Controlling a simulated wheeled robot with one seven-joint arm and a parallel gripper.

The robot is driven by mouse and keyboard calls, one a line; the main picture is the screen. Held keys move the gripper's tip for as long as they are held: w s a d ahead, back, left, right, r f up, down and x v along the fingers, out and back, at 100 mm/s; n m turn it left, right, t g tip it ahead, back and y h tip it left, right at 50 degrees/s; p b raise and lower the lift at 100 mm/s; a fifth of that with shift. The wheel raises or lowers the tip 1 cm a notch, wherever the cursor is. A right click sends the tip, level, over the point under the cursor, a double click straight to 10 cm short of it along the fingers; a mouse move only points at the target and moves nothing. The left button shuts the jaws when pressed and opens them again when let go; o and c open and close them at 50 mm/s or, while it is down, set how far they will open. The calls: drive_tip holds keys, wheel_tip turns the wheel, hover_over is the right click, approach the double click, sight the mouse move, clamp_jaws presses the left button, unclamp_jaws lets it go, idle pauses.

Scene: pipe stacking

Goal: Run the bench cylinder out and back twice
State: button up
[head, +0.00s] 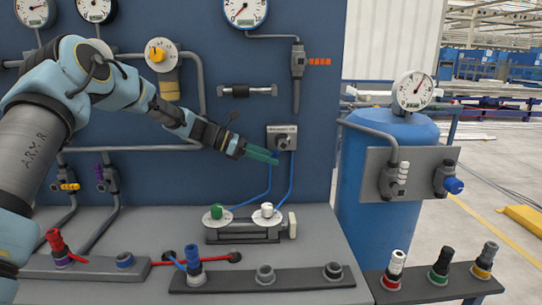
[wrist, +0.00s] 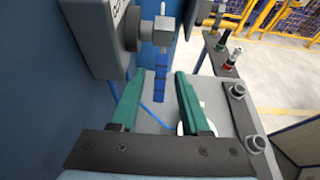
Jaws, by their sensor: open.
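The bench cylinder (head: 243,235) lies on the bench below the panel, with a green-knobbed and a white-knobbed fitting on top. A pale end block (head: 292,225) sits close to its right end; little or no rod shows. Two blue tubes run up from it to a grey valve box (head: 282,130) on the panel. In the wrist view, the valve (wrist: 160,32) has a blue segmented handle (wrist: 160,85) hanging downward. My gripper (head: 272,157) has green fingers and is just below the valve. The fingers (wrist: 159,72) are open, with the handle between them in view; contact cannot be told.
A blue tank (head: 385,190) with a gauge stands to the right. Racks with coloured connectors (head: 265,275) line the bench front. A pipe with a yellow knob (head: 160,52) and gauges are on the panel to the upper left.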

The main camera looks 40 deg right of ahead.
drive_tip(key=shift+s+d+f, duration=0.2)
drive_tip(key=shift+s+d, duration=0.05)
drive_tip(key=shift+d, duration=0.1)
drive_tip(key=shift+c, duration=0.2)
clamp_jaws()
idle(1.0)
